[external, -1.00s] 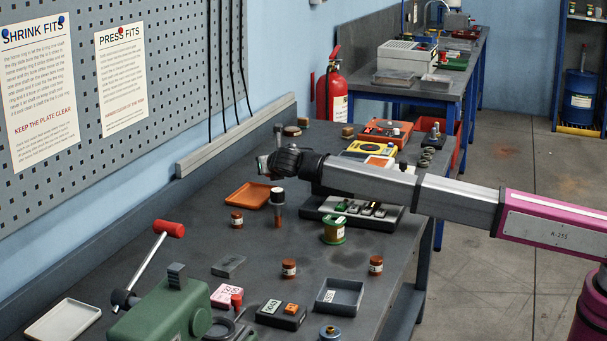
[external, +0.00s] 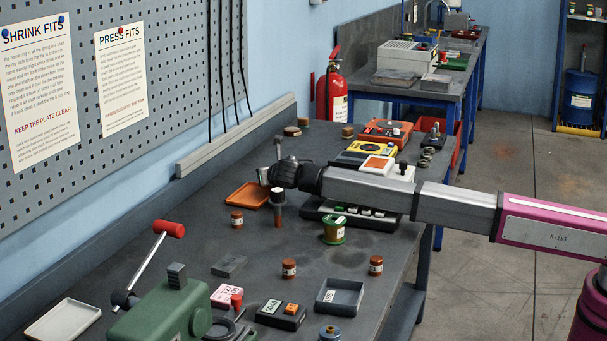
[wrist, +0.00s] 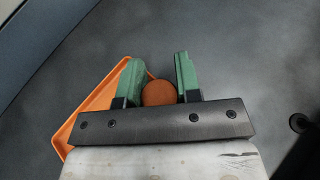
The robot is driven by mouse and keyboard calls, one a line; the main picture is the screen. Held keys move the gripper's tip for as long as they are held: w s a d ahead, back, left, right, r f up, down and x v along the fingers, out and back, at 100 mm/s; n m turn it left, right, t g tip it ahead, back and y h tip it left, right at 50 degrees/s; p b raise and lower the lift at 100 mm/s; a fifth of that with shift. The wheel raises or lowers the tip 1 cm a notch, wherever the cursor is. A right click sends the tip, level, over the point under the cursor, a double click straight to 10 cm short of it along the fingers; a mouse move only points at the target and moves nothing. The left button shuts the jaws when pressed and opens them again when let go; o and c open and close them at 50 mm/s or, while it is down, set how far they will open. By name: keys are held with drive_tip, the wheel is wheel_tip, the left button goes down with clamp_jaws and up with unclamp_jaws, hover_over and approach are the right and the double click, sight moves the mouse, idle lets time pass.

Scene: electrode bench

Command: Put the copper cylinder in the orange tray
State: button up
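The copper cylinder (wrist: 158,93) shows as a round orange-brown end between my green fingers in the wrist view. Both fingers appear to touch it, so my gripper (wrist: 159,66) looks shut on it. The orange tray (wrist: 73,134) lies below and to the left of the fingers, partly hidden by the gripper.
The back rail (external: 238,137) borders the bench.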

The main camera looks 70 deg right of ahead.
drive_tip(key=o, duration=0.4)
drive_tip(key=shift+o, duration=0.2)
drive_tip(key=shift+r, duration=0.55)
drive_tip(key=v, duration=1.2)
drive_tip(key=shift+r, duration=0.1)
